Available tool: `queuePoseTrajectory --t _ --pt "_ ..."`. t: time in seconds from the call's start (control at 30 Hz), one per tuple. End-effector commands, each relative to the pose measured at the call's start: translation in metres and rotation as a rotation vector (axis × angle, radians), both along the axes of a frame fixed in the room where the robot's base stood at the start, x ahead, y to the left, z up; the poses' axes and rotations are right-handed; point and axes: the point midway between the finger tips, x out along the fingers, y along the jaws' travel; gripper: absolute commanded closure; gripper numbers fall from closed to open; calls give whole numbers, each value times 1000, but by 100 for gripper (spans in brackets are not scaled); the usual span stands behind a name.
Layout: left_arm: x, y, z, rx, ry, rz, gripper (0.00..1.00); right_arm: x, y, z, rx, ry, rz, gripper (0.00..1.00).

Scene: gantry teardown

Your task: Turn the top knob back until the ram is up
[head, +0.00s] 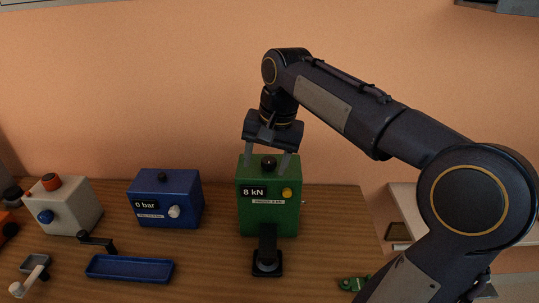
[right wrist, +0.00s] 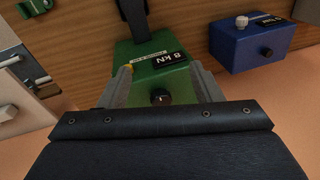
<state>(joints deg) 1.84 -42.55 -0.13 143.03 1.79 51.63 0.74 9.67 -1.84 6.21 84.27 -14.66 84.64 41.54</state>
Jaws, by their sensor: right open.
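The green press box (head: 268,215) stands on the wooden bench and its display reads "8 kN". Its dark top knob (head: 268,162) sits on the top face, and it also shows in the right wrist view (right wrist: 160,97). A dark ram and base (head: 267,262) stand in front of the box; where the ram's lower end sits is hard to tell. My right gripper (head: 268,165) is open and points down, with its fingers on either side of the top knob. In the wrist view, gaps show between the knob and both fingers. My left gripper is not in view.
A blue box (head: 165,200) reading "0 bar" stands left of the press, with a blue tray (head: 129,268) in front. A white box (head: 65,207) with a red knob is further left. A small green part (head: 353,284) lies at the front right, near my right arm.

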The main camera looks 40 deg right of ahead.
Motion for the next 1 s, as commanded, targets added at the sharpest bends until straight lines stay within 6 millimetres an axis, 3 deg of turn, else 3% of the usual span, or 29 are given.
queuePoseTrajectory --t 0.03,0.1,0.33,0.57,1.0 --pt "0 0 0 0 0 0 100 20 -12 4 -1 35 -75 41" --pt "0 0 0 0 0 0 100 40 -29 9 -5 82 -192 41" --pt "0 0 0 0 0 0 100 81 -67 10 -7 189 -499 41" --pt "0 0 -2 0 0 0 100 90 -78 2 -7 223 -607 41" --pt "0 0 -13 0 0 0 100 89 -78 -61 -7 224 -607 41"
